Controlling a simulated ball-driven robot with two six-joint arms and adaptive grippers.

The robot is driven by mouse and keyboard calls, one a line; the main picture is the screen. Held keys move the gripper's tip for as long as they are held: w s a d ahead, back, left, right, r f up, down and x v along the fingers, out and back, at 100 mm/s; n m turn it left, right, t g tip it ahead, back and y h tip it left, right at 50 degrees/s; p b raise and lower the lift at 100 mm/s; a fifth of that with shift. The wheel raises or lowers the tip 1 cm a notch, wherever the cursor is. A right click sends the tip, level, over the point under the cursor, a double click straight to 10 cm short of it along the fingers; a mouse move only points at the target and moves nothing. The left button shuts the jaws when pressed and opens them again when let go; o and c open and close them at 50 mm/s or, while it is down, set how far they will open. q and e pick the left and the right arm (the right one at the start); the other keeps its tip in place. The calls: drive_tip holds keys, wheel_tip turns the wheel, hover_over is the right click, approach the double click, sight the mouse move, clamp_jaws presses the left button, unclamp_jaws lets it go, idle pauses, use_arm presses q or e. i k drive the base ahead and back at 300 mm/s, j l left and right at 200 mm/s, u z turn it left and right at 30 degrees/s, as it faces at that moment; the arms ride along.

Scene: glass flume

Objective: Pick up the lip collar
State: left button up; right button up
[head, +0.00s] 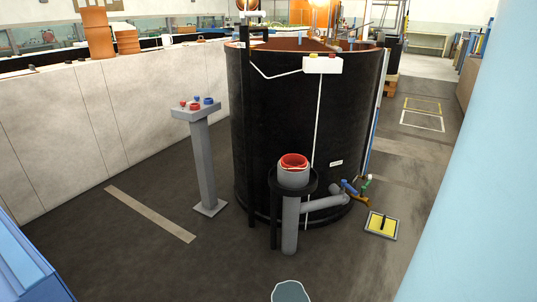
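A red ring (294,160), which looks like the lip collar, sits at the top of the upright grey pipe (293,176) in front of the large black tank. It appears to rest at the pipe's mouth; whether it is around or inside the rim is hard to tell. A black ring bracket (307,186) surrounds the pipe below it. Neither of my grippers shows in the head view, so their states and distances from the collar are hidden.
The black tank (275,125) stands close behind the pipe. A grey pedestal (204,165) with red and blue knobs stands to its left. Coloured valves (357,188) and a yellow floor plate (381,225) lie to the right. The floor in front is mostly clear.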

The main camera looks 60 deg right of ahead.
sight(294, 163)
drive_tip(key=z, duration=2.1)
drive_tip(key=i+l+u, duration=0.15)
drive_tip(key=u, duration=0.2)
drive_tip(key=i+l+u, duration=0.2)
drive_tip(key=u, duration=0.2)
drive_tip(key=i+l+u, duration=0.1)
drive_tip(key=l+u, duration=0.25)
drive_tip(key=j, duration=0.1)
